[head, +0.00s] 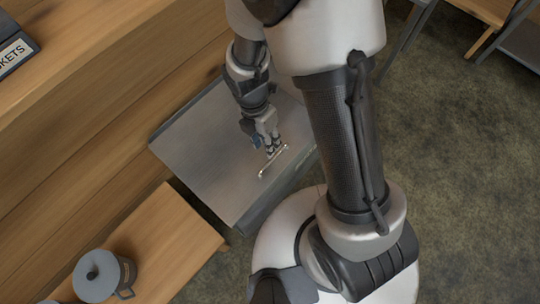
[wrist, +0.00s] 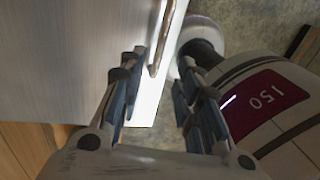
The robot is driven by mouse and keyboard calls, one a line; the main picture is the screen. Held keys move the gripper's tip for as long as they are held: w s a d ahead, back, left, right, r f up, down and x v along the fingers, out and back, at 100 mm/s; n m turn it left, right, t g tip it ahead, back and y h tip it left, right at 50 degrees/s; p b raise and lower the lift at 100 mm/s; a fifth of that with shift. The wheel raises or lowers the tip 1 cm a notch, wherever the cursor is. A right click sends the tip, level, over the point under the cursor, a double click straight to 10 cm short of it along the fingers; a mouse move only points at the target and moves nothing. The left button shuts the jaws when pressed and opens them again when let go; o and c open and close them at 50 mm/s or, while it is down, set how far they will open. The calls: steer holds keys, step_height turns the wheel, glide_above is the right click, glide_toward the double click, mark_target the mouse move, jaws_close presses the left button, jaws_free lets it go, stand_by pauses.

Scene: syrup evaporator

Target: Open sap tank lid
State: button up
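The sap tank is a grey metal box with a flat, brushed lid (head: 200,140), which looks closed. The lid also fills the upper left of the wrist view (wrist: 60,60). A thin bar handle (head: 272,162) runs along the lid near its right edge; in the wrist view the handle (wrist: 161,40) appears in the gap between the fingertips. My gripper (head: 271,146) is over the lid at the handle. In the wrist view my gripper (wrist: 158,72) has its fingers apart with nothing clamped. I cannot tell whether a finger touches the handle.
A wooden wall (head: 90,110) stands close behind the tank. A wooden bench (head: 160,235) with a lidded grey pot (head: 97,275) is at the lower left. Open greenish floor (head: 450,140) lies to the right. A dark labelled box (head: 12,50) sits at the upper left.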

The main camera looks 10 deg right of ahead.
mark_target(271, 159)
steer(key=f+b, duration=0.1)
steer(key=f, duration=0.1)
steer(key=f+b, duration=0.1)
steer(key=f, duration=0.2)
steer(key=s+d+f, duration=0.1)
steer(key=f, duration=0.1)
steer(key=shift+s+f+b, duration=0.1)
steer(key=shift+f+b, duration=0.3)
jaws_close()
stand_by(0.3)
